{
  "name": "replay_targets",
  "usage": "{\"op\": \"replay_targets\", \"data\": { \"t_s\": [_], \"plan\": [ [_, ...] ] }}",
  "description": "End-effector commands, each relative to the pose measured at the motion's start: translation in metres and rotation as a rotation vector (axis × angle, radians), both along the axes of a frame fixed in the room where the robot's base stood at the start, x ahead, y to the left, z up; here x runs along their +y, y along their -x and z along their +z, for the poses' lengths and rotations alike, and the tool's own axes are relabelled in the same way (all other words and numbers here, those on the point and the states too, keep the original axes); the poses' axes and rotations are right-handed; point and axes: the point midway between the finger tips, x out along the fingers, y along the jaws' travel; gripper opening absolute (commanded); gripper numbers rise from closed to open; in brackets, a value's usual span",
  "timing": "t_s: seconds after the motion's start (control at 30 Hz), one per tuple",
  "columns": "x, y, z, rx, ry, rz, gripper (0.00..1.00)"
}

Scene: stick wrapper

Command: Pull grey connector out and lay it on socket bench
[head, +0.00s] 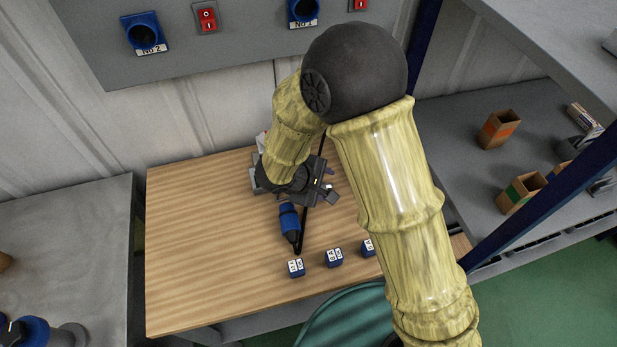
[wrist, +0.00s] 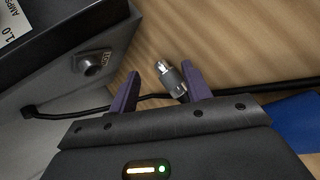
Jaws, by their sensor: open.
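In the wrist view, a small grey connector (wrist: 171,80) with a silver tip shows between the two purple fingers of my gripper (wrist: 160,71). The fingers are open, and the connector is closer to the right one. It is out of the socket (wrist: 93,62) on the grey box (wrist: 60,85) and appears to lie on the wooden bench (wrist: 235,45). I cannot tell whether a finger touches it. In the head view my gripper (head: 330,183) is low over the wooden bench (head: 200,240). The arm hides most of the box there, and I cannot make out the connector.
A blue-and-black plug (head: 290,223) lies beside my gripper, and a black cable (wrist: 270,91) crosses the bench. Several small blue-and-white cubes (head: 334,257) stand near the front edge. The bench's left part is clear. A blue post (head: 545,208) and shelving stand at the right.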

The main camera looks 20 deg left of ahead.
Motion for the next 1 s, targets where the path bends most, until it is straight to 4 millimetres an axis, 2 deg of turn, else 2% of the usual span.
{"op": "replay_targets", "data": {
  "t_s": [0.17, 0.8, 1.0],
  "plan": [
    [0.01, 0.012, 0.02, -0.002, -0.003, 0.004, 0.49],
    [0.053, 0.074, 0.118, -0.002, -0.004, 0.001, 0.49],
    [0.059, 0.084, 0.132, 0.0, 0.0, -0.002, 0.49]
  ]
}}
